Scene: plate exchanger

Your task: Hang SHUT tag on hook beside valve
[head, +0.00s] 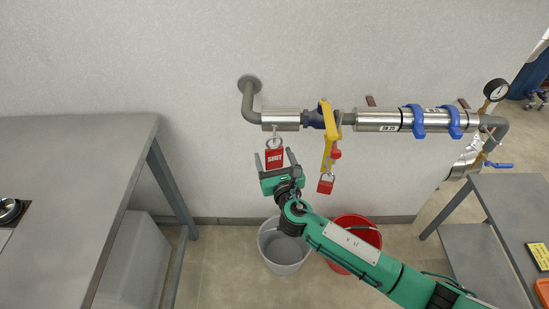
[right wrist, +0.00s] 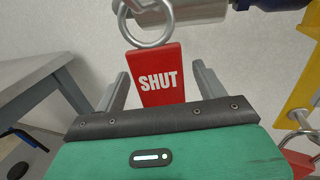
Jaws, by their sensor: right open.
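The red SHUT tag (head: 274,158) hangs by a metal ring (head: 274,142) below the silver pipe sleeve (head: 281,120), left of the valve (head: 314,119) with its yellow lever (head: 329,140). My right gripper (head: 272,160) is open, with its fingers on either side of the tag and gaps between them and it. In the right wrist view the tag (right wrist: 159,76) hangs nearly upright between the grey fingers, its ring (right wrist: 146,25) against the sleeve's underside. The hook itself is not clearly seen. My left gripper is not in view.
A red padlock (head: 326,184) hangs from the yellow lever. The pipe runs right to a gauge (head: 497,90). A grey bucket (head: 284,247) and a red bucket (head: 356,229) stand below. Grey tables stand at left (head: 90,150) and right (head: 510,205).

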